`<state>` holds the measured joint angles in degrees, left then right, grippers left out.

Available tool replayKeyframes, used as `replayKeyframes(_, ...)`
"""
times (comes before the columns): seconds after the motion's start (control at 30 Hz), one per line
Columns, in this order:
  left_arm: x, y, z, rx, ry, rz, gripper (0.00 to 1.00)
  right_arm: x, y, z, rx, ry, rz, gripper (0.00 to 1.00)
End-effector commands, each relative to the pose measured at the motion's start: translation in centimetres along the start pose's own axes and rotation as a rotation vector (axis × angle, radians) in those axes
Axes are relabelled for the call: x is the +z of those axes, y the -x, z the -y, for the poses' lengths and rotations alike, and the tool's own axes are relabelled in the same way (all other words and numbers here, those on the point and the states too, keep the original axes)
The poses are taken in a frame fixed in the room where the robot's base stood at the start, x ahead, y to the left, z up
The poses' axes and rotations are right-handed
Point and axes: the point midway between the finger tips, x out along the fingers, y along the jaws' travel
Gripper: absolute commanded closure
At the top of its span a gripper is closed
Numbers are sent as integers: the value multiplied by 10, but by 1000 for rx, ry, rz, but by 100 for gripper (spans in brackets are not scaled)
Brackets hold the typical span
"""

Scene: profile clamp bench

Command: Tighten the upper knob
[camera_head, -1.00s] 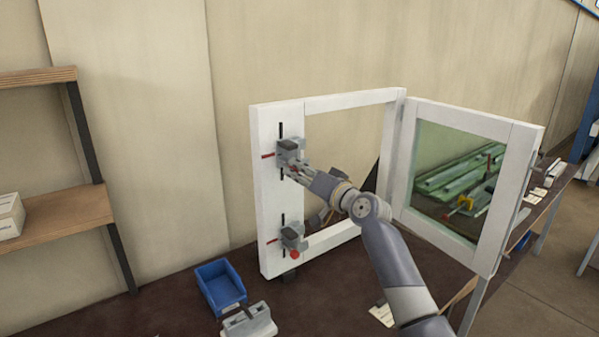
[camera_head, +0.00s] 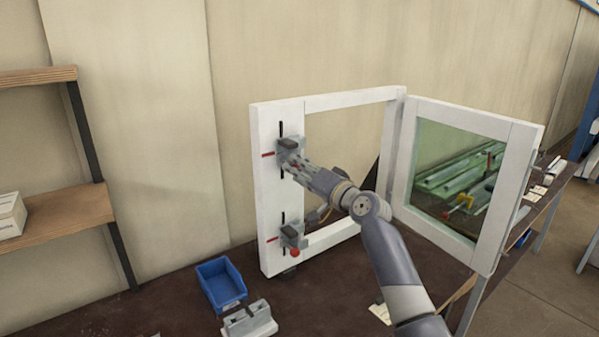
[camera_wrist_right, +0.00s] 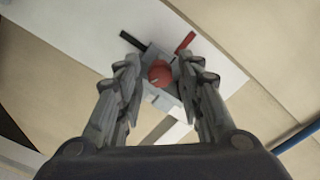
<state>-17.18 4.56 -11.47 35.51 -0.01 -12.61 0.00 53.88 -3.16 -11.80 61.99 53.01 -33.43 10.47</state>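The upper clamp (camera_head: 289,146) is a grey block on the left post of the white frame (camera_head: 265,190), with black and red marks beside it. Its red upper knob (camera_wrist_right: 160,73) shows in the right wrist view, between my right gripper's fingers; in the head view the gripper hides it. My right gripper (camera_wrist_right: 159,66) is open, with a gap on both sides of the knob. In the head view the right gripper (camera_head: 301,164) is just in front of the upper clamp. My left gripper is not in view.
A lower clamp (camera_head: 291,234) with a red knob (camera_head: 295,253) sits below on the same post. A glazed sash (camera_head: 405,170) stands open at the right. A blue bin (camera_head: 221,284) and a grey block (camera_head: 250,320) are on the dark bench. Wooden shelves (camera_head: 65,214) stand at left.

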Motion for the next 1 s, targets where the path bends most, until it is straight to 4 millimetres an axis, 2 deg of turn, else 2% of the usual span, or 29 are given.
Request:
replayKeyframes(0.47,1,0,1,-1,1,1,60,1,6,-1,1,0,2,58)
replayKeyframes(0.67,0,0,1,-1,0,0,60,0,27,-1,1,2,1,58)
replayKeyframes(1.0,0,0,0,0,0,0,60,0,76,-2,1,2,0,58)
